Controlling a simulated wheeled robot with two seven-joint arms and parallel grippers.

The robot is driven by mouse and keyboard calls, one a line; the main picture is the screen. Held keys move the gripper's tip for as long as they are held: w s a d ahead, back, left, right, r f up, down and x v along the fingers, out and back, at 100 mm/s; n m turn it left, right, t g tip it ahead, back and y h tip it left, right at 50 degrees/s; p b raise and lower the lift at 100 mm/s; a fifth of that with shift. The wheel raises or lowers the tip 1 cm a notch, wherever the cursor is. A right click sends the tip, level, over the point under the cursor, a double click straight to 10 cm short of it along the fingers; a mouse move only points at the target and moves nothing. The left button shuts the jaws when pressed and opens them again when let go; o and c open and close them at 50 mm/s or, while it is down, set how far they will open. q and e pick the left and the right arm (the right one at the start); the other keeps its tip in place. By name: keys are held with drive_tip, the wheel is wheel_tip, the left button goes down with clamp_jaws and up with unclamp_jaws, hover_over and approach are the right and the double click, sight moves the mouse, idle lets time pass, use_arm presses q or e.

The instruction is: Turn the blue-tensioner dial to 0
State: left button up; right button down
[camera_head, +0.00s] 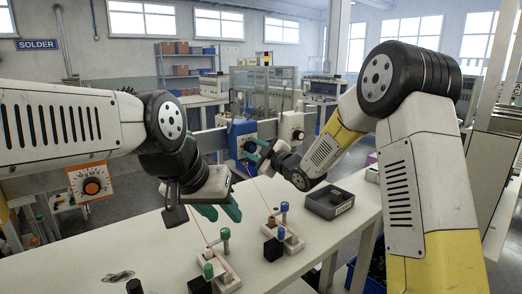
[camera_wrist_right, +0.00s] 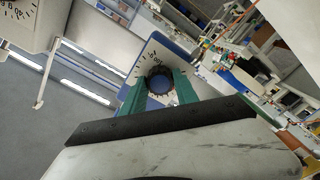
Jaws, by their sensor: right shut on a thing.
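The blue tensioner (camera_head: 240,131) stands behind the table's far edge in the head view. Its dark dial knob (camera_wrist_right: 159,82) sits on a white plate with printed numbers (camera_wrist_right: 152,50) in the right wrist view. My right gripper (camera_head: 257,149) reaches it from the right. In the right wrist view its teal fingers (camera_wrist_right: 159,91) lie on both sides of the knob, shut on it. The pointer and the exact reading cannot be made out. My left gripper (camera_head: 221,209) hangs over the table with its teal fingers apart and empty.
An orange-knob dial (camera_head: 91,187) stands at left, and a black-knob dial (camera_head: 298,134) behind the table. Green-topped (camera_head: 208,270) and blue-topped (camera_head: 283,207) pegs stand in fixtures on the table, with thin orange cords rising from them.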

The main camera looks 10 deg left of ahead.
drive_tip(key=n, duration=0.5)
drive_tip(key=shift+n, duration=0.3)
drive_tip(key=n, duration=0.5)
drive_tip(key=shift+f, duration=0.1)
idle(0.3)
drive_tip(key=c, duration=0.9)
unclamp_jaws()
drive_tip(key=shift+c, duration=0.2)
drive_tip(key=shift+s, duration=0.1)
drive_tip(key=v, duration=0.7)
drive_tip(key=shift+s+d, duration=0.25)
drive_tip(key=shift+d, duration=0.05)
